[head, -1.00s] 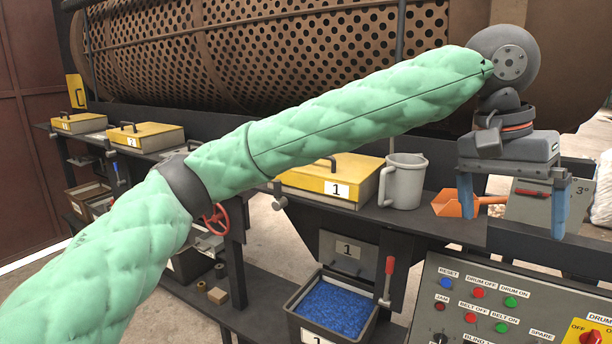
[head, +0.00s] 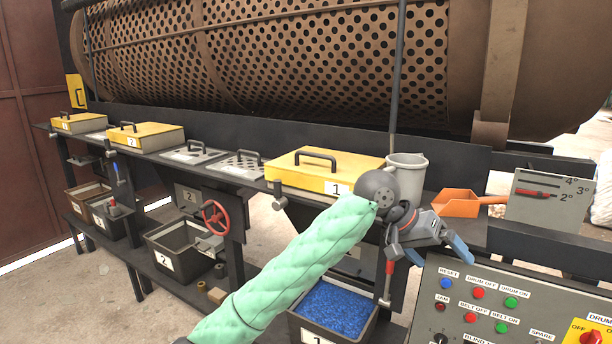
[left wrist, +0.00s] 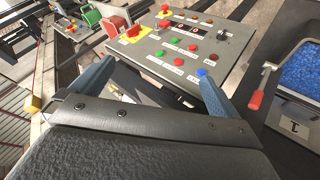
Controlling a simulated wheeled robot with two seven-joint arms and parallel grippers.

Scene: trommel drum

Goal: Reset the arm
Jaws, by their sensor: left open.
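My left arm in its green quilted sleeve comes up from the bottom of the head view. My left gripper (head: 444,262) hangs at the front edge of the bench, above the top left corner of the control panel (head: 510,300). Its two blue fingers are spread and nothing is between them. In the left wrist view the fingers of my left gripper (left wrist: 152,82) stand wide apart, with the control panel (left wrist: 185,48) beyond them. My right gripper is in neither view.
Yellow lidded box 1 (head: 320,178), a grey cup (head: 407,175) and an orange scoop (head: 457,204) sit on the bench. A bin of blue granules (head: 335,308) stands below. A red-handled lever (head: 389,268) is close to the gripper. The perforated drum (head: 300,60) spans the back.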

